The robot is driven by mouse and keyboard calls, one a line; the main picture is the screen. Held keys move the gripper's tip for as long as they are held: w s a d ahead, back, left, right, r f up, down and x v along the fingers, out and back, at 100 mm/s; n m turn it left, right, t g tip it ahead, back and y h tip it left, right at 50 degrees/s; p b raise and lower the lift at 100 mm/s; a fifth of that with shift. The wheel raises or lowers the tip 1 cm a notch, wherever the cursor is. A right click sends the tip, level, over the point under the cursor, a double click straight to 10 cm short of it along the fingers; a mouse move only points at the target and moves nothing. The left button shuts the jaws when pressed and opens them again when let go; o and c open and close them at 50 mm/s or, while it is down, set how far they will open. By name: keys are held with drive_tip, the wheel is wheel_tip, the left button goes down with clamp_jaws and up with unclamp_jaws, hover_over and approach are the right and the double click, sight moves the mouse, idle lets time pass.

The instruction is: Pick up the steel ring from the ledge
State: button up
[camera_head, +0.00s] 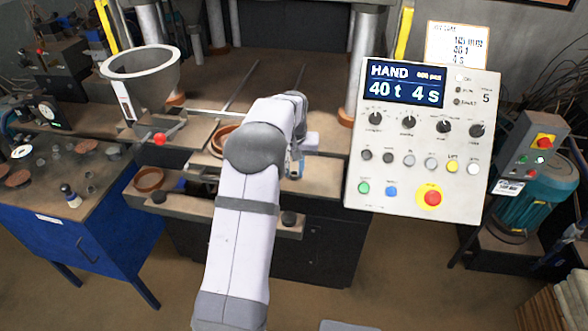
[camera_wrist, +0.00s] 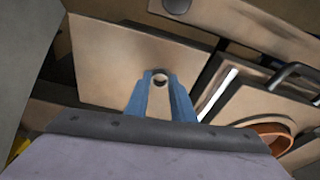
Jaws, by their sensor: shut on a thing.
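My gripper (camera_wrist: 159,82) has two blue fingers, shut on a small grey ring with a dark hole, the steel ring (camera_wrist: 159,73), in the wrist view. A tan plate (camera_wrist: 105,45) lies behind the ring and fingers; I cannot tell whether the ring still touches a surface. In the head view my gripper (camera_head: 295,160) is at the front of the press, partly hidden by my arm, and the steel ring cannot be made out there. The ledge (camera_head: 265,220) runs along the press front, partly covered by my arm.
A brown ring (camera_head: 148,180) lies on the ledge's left part, and another (camera_head: 222,140) is beside my arm. A grey funnel (camera_head: 140,75) and a red-knobbed lever (camera_head: 160,139) stand left. The control panel (camera_head: 420,140) is close on the right. A blue bench (camera_head: 90,240) stands far left.

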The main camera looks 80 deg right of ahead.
drive_tip(key=shift+r, duration=0.2)
drive_tip(key=shift+r+p, duration=2.05)
drive_tip(key=shift+r, duration=0.25)
drive_tip(key=shift+w, duration=0.1)
